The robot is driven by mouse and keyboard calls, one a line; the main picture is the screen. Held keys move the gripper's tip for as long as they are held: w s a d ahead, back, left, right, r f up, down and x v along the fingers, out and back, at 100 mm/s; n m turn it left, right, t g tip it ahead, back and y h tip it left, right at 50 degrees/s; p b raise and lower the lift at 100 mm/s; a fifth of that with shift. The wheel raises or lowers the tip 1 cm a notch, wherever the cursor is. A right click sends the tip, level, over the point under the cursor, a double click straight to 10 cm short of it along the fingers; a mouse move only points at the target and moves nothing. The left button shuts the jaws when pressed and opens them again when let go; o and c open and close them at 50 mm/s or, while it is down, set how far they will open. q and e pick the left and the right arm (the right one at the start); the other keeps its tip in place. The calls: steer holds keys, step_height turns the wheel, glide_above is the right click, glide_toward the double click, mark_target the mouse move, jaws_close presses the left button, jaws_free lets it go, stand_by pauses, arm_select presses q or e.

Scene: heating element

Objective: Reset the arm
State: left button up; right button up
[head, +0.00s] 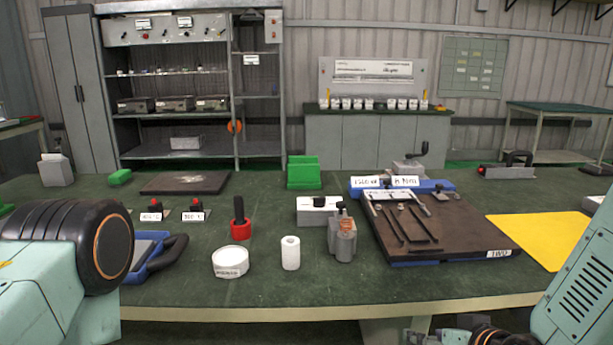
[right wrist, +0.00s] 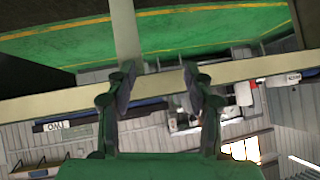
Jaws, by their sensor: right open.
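My right gripper (right wrist: 158,80) is open in the right wrist view, its two dark fingers apart with nothing held between them. Behind the fingers runs the pale edge of the workbench (right wrist: 60,102), with green floor above it in this tilted picture. In the head view my right arm (head: 580,285) comes in at the lower right, beside the bench's front edge; its fingers are not clear there. My left arm (head: 50,260) fills the lower left, and its gripper is out of view.
The green workbench (head: 200,275) carries a brown board (head: 455,245) with metal rods, a yellow sheet (head: 540,238), a grey metal block (head: 342,240), a white roll (head: 290,253), a round white container (head: 230,262), a red-based tool (head: 240,228) and a green bin (head: 304,173). The front centre is clear.

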steer(key=s+f+g+h, duration=0.1)
steer(key=s+f+g, duration=0.4)
steer(key=s+f, duration=0.5)
steer(key=s+d+f+g+h, duration=0.1)
steer(key=s+f+g, duration=0.3)
steer(key=s+f, duration=0.7)
steer(key=s, duration=0.8)
steer(key=shift+s+d+f+m+g+h, duration=0.2)
steer(key=shift+s+m+g+h, duration=0.1)
steer(key=shift+s+g, duration=0.1)
